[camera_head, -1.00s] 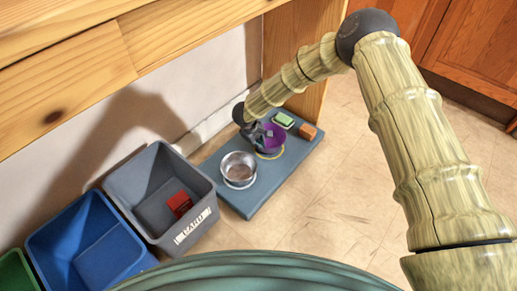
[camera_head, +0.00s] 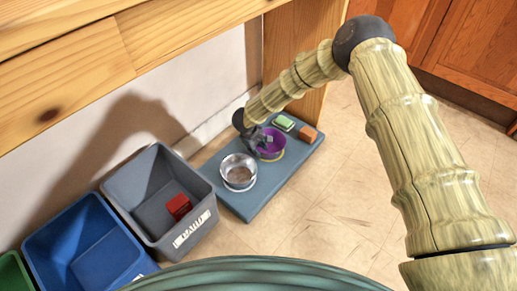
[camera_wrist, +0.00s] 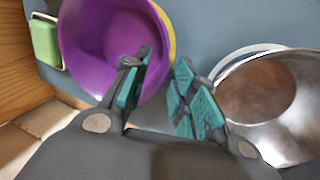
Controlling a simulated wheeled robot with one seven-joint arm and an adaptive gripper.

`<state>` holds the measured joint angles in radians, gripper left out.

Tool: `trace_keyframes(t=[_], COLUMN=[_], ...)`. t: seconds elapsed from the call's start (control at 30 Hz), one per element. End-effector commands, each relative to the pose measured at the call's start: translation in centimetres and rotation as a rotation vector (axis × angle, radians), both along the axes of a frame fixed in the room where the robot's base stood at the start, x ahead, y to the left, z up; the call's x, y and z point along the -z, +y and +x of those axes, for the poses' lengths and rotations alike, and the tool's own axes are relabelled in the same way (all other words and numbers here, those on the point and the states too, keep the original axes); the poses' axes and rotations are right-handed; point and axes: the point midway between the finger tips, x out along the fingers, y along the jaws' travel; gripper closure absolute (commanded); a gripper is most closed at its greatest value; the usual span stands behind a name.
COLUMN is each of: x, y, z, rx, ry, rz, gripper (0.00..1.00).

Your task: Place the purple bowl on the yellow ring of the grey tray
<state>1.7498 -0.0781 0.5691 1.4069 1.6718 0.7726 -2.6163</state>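The purple bowl (camera_head: 272,146) is upright on the grey tray (camera_head: 244,208), with the yellow ring (camera_head: 273,159) showing as an arc under its near edge. In the wrist view the bowl (camera_wrist: 92,45) covers most of the ring (camera_wrist: 167,32), which shows along its right side. My gripper (camera_wrist: 163,60) is at the bowl's rim. One finger is over the bowl's inside and the other is outside it, with a gap between them. In the head view my gripper (camera_head: 260,139) is at the bowl's left side. The hidden part of the ring prevents judging exact centring.
A metal bowl (camera_head: 238,172) stands close beside the purple bowl on the tray. A green block (camera_head: 285,122) and an orange block (camera_head: 307,134) are at the far end. A grey bin (camera_head: 150,190) with a red block (camera_head: 178,206) and a blue bin (camera_head: 80,250) stand left.

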Motion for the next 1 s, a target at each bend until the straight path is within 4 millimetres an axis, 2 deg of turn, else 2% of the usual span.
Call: trace_keyframes(t=[0.17,0.6,0.8,1.0], x=[-2.1,-9.4,-11.1,-11.5], y=[0.3,1.8,2.2,2.3], z=[-0.3,-2.2,-2.7,-2.8], rx=[0.0,0.0,0.0,0.0], ry=[-0.002,0.0,-0.001,-0.001], rz=[0.001,0.0,0.001,-0.001], gripper=[0.73,0.73,0.73,0.73])
